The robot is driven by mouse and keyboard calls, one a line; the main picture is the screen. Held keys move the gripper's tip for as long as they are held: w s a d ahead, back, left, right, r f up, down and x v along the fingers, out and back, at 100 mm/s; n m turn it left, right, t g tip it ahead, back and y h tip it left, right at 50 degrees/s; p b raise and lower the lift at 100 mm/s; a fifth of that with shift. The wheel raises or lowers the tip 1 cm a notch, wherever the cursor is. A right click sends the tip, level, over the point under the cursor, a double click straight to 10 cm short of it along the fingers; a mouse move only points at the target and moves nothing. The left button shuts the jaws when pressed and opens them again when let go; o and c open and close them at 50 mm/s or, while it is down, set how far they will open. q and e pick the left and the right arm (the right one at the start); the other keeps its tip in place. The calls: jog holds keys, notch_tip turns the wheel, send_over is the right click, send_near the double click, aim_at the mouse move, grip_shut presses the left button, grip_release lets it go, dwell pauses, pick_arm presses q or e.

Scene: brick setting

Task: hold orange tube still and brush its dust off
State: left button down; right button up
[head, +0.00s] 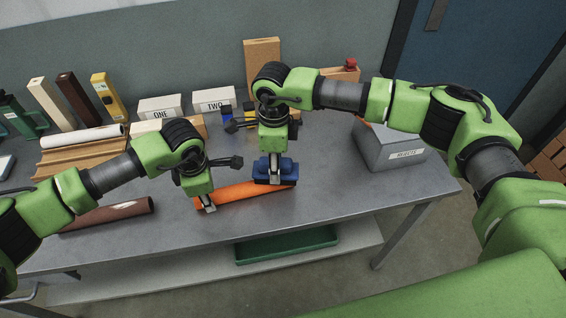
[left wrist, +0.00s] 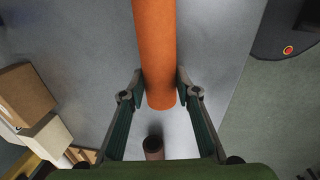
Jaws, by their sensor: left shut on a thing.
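The orange tube (head: 235,192) lies on the grey table near its front edge. My left gripper (head: 208,204) is shut on the tube's left end. In the left wrist view the tube (left wrist: 155,45) runs up the picture between the fingers of my left gripper (left wrist: 161,88). My right gripper (head: 274,171) points down and is shut on a blue brush-like block (head: 288,172). The block is over the right end of the tube and looks to be touching it. Its underside is hidden, and dust on the tube is too small to tell.
A dark brown tube (head: 110,213) lies left of my left gripper. White boxes marked ONE (head: 160,108) and TWO (head: 213,100) stand at the back. A grey box (head: 388,150) is at the right. A green tray (head: 285,245) sits on the lower shelf. The front right tabletop is clear.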

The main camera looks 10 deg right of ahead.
aim_at(257, 173)
jog(key=shift+s+a, duration=0.2)
jog(key=shift+a, duration=2.45)
jog(key=shift+r, duration=0.1)
jog(key=shift+r, duration=3.05)
jog(key=shift+f, duration=0.15)
jog(key=shift+f, duration=2)
jog(key=shift+f, duration=1)
jog(key=shift+d, duration=0.2)
